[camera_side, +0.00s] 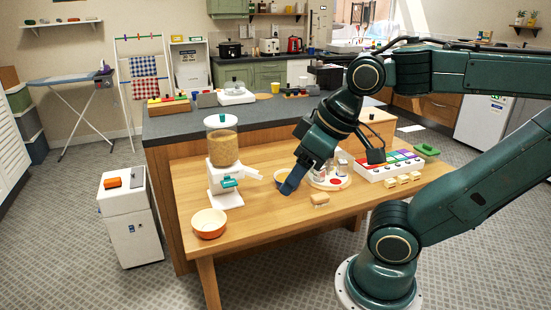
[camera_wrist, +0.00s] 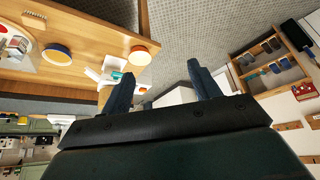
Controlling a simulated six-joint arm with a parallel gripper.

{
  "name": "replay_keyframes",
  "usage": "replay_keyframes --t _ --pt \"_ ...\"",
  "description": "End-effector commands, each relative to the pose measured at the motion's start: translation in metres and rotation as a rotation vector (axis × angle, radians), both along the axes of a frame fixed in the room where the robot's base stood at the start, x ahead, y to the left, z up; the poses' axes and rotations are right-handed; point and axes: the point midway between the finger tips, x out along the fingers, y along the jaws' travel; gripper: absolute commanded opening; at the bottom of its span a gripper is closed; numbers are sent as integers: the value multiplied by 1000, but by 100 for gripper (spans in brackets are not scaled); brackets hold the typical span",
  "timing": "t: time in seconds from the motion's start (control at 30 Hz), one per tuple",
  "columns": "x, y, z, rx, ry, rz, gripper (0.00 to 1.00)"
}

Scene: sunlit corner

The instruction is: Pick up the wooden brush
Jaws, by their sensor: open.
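The wooden brush (camera_side: 320,198) is a small tan block lying on the wooden table near its front edge, in the side view. In the wrist view a tan brush (camera_wrist: 35,20) with short bristles lies at the upper left, far off to the side of the fingers. My gripper (camera_side: 292,180) hangs over the table, up and to the left of the brush in the side view, apart from it. In the wrist view my gripper (camera_wrist: 164,80) has its two blue fingers spread wide with nothing between them.
A blue bowl (camera_side: 279,176) is partly hidden behind my gripper. A grain dispenser (camera_side: 222,150) and orange bowl (camera_side: 209,224) stand left.

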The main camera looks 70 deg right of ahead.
Motion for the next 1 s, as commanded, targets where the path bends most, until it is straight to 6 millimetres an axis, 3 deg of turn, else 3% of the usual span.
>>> replay_keyframes --t 0.27,0.47,0.77,1.0 --pt "17 -14 3 36 32 -136 62" --pt "45 -41 3 96 75 -364 62" --pt "84 -102 -8 200 136 -759 62" --pt "105 -162 -29 282 172 -1078 62"
